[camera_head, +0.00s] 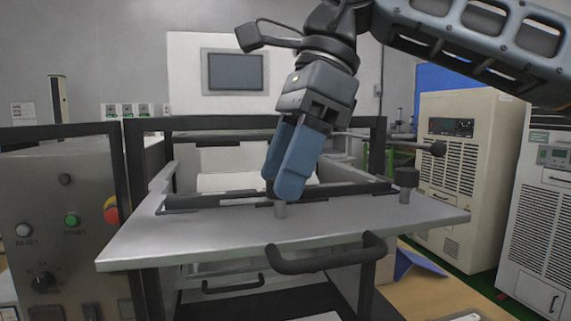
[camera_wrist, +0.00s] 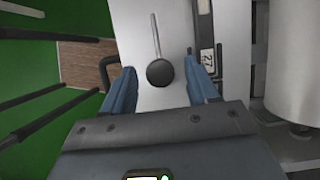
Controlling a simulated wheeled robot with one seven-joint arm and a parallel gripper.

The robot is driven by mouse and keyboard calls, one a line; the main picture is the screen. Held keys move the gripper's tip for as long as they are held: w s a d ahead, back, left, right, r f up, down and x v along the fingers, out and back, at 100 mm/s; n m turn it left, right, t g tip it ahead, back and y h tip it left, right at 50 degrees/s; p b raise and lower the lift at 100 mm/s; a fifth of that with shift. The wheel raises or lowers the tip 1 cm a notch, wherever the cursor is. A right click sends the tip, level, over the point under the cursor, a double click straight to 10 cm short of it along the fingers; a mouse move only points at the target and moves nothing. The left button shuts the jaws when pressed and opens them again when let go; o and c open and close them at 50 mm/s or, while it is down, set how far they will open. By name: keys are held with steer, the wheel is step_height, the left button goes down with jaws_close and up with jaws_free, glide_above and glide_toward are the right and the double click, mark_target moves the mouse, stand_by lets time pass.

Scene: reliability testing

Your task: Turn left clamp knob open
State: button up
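My gripper (camera_head: 282,195) points down over the front part of the grey metal plate (camera_head: 200,238). Its blue fingers cover the top of the left clamp knob, and only a short grey post (camera_head: 280,210) shows beneath them. In the wrist view a round black knob (camera_wrist: 160,73) with a thin grey rod lies between the open fingers (camera_wrist: 161,85), with a gap on each side. I cannot tell how deep the knob sits between them. The right clamp knob (camera_head: 406,177) is black and stands on its post at the plate's right side.
A control panel (camera_head: 65,225) with buttons stands left. A white cylinder (camera_wrist: 300,65) lies right in the wrist view.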

steer(key=s+v, duration=0.1)
steer(key=v, duration=0.6)
steer(key=shift+w+r+b, duration=0.35)
steer(key=shift+w+r, duration=0.05)
steer(key=shift+w, duration=0.15)
steer(key=shift+d, duration=0.15)
